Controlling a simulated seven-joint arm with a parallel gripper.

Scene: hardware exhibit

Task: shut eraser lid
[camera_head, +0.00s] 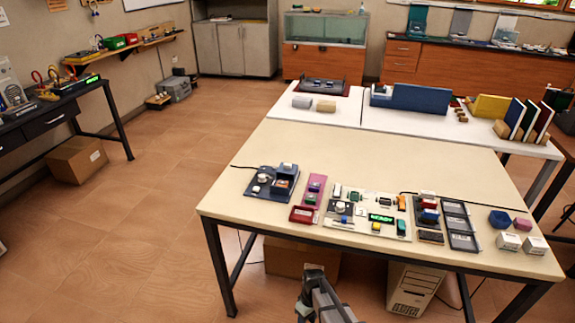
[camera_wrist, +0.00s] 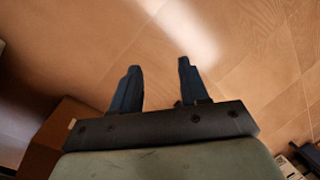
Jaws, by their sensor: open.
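I cannot tell which small item is the eraser or its lid; several small devices and boxes lie along the front of the beige table (camera_head: 360,150). These include a dark blue panel (camera_head: 258,187) at left, a red box (camera_head: 303,214) by a pink strip, a white panel (camera_head: 350,232) with small parts, and dark trays (camera_head: 458,222). My gripper (camera_wrist: 158,66) is open and empty in the wrist view, with bare floor beyond its fingers. In the head view my arm (camera_head: 322,300) shows at the bottom, in front of the table's near edge and apart from the items.
Blue (camera_head: 499,218) and purple (camera_head: 522,224) blocks and two white boxes (camera_head: 509,241) stand at the table's right end. A cardboard box (camera_head: 290,258) and a computer case (camera_head: 412,287) are under the table. The table's middle is clear.

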